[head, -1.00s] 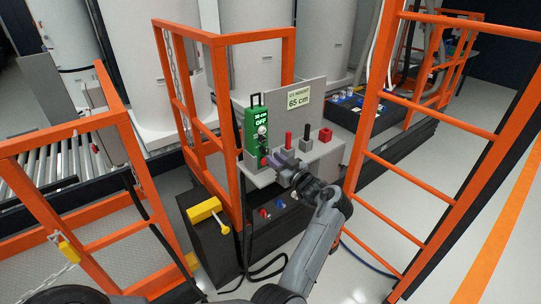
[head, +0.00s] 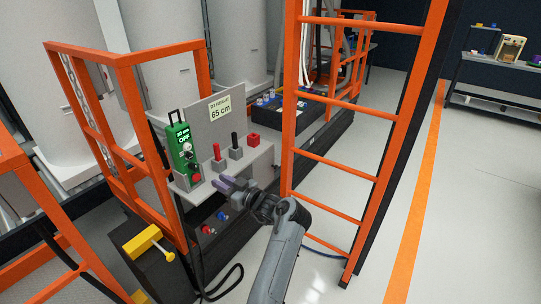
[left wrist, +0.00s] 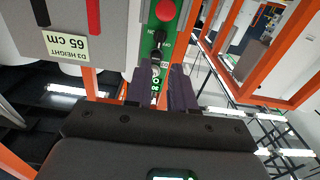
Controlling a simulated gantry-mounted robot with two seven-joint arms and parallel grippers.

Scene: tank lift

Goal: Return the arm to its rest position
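My left gripper (head: 222,185) is in front of the control shelf, just right of the green control box (head: 181,147). Its two purple fingers are apart with nothing between them. In the left wrist view the gripper (left wrist: 158,88) points toward the green box (left wrist: 150,50), which shows beyond and between the fingers. The gripper appears clear of the box. My grey left forearm comes up from the bottom of the head view. My right gripper is not in view.
A red lever (head: 217,154), a black lever (head: 235,143) and a red block (head: 253,139) stand on the shelf beside the gripper. An orange ladder (head: 346,157) rises close to the right. Orange railing (head: 130,60) stands at the left. Open floor lies beyond the ladder.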

